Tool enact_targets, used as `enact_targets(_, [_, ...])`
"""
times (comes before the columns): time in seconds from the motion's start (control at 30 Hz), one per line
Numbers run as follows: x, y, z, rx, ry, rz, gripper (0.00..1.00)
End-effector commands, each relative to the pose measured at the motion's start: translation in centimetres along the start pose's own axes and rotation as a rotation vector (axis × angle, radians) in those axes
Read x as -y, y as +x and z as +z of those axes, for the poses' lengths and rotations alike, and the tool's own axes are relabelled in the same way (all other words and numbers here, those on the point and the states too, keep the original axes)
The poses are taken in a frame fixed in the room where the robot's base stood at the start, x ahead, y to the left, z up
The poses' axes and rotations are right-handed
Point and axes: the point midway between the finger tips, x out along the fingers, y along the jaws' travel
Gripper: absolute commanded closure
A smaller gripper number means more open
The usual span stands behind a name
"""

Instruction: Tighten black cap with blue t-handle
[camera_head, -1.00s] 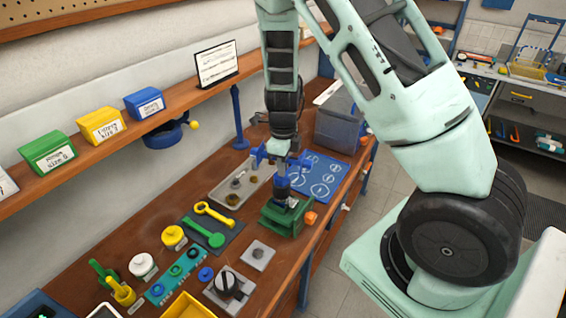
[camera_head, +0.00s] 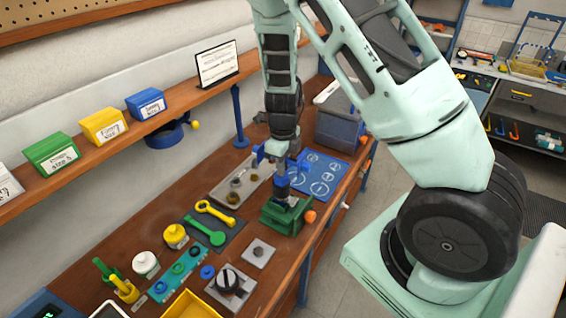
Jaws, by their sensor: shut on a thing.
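My gripper (camera_head: 279,150) points down over the bench and is shut on the blue t-handle (camera_head: 282,186). Blue ends of the handle show on both sides of my gripper. Its shaft runs down, roughly upright, to the green holder (camera_head: 288,215) on the bench. The lower tip of the handle meets the top of the holder. The black cap there is too small and too covered by the tool to make out, so I cannot tell how it is seated.
A grey tray (camera_head: 217,192) and a blue mat (camera_head: 340,172) lie beside the holder. A dark mat (camera_head: 229,222) carries yellow and green tools. A black knob on a grey plate (camera_head: 218,301) and a yellow bin (camera_head: 187,307) stand nearer. An orange knob (camera_head: 310,216) sits right of the holder.

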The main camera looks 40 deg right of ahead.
Motion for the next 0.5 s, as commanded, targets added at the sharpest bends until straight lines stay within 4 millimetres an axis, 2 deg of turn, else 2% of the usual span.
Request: enact_targets(0.5, [0.00, -0.16, 0.02, 0.000, 0.033, 0.000, 1.00])
